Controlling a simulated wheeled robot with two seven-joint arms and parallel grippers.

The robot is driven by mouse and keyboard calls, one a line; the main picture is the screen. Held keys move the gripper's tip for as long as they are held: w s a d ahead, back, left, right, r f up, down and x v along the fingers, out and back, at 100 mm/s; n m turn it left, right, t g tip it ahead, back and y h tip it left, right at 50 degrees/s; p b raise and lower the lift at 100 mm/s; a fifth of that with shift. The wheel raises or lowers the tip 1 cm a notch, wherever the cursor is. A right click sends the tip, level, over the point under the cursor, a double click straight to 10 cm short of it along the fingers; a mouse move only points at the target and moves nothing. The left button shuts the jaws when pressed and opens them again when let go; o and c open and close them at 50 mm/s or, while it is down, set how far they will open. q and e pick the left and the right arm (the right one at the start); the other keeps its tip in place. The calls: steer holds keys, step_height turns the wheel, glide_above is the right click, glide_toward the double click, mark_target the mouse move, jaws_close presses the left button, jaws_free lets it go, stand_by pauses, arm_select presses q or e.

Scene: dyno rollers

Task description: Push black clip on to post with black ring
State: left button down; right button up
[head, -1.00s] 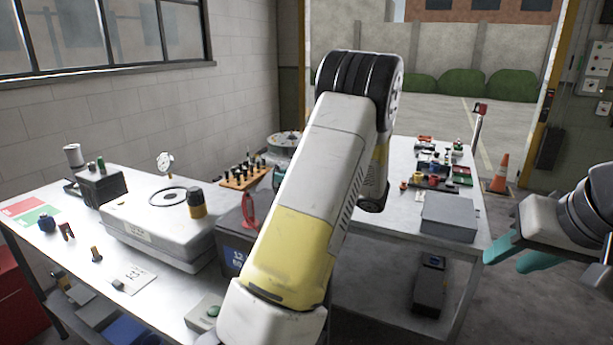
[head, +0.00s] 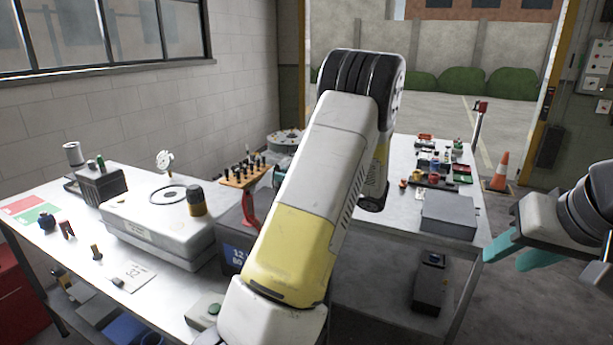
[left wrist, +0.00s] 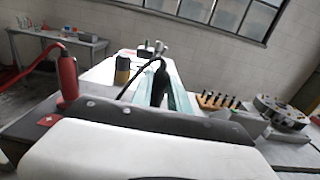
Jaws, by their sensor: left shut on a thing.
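My left gripper (left wrist: 168,84) has its teal fingers shut on the black clip (left wrist: 158,88), with a black cable curving away to its left. In the head view my left arm hides most of this gripper. The dark battery (head: 232,250) is partly behind that arm; in the left wrist view its top (left wrist: 108,113) shows a red plus mark. A red clip (left wrist: 67,76) stands upright at the battery's left end. The post with the black ring cannot be made out. The black clip appears beyond the battery top; contact cannot be told. My right gripper (head: 515,256) is open and empty.
A white case (head: 150,225) with a yellow-black knob (head: 196,202) stands left of the battery. A wooden rack (head: 243,177) of black-handled tools and a round disc (head: 284,138) are behind. A second table (head: 400,222) holds a grey box (head: 449,216).

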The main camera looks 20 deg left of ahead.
arm_select(q)
steer(key=shift+f, duration=0.6)
steer(key=c, duration=1.2)
jaws_free()
steer(key=d, duration=0.8)
steer(key=s+a+n+g+h, duration=0.1)
steer(key=s+h, duration=0.1)
steer(key=s, duration=0.1)
steer(key=s+a+n+g+h, duration=0.1)
steer(key=s+n, duration=0.1)
steer(key=s, duration=0.1)
steer(key=s+a+n+h, duration=0.1)
steer(key=s+n+h, duration=0.1)
steer(key=s, duration=0.1)
steer(key=shift+s+a+g+h, duration=0.1)
steer(key=shift+s+g+h, duration=0.05)
steer(key=shift+g+h, duration=0.2)
steer(key=s+d+r+n+t+h, duration=0.2)
steer(key=s+d+n+h, duration=0.2)
steer(key=s+d, duration=0.1)
steer(key=s+d+r+n+t+h, duration=0.3)
steer(key=s+d+n+h, duration=0.1)
steer(key=s+h, duration=0.1)
steer(key=s+d+r+n+t+h, duration=0.2)
steer(key=s+d+n+h, duration=0.3)
steer(key=s, duration=0.1)
steer(key=shift+s+d+r+t+h, duration=0.1)
steer(key=shift+d+r+t+h, duration=0.05)
steer(key=shift+d+t+h, duration=0.15)
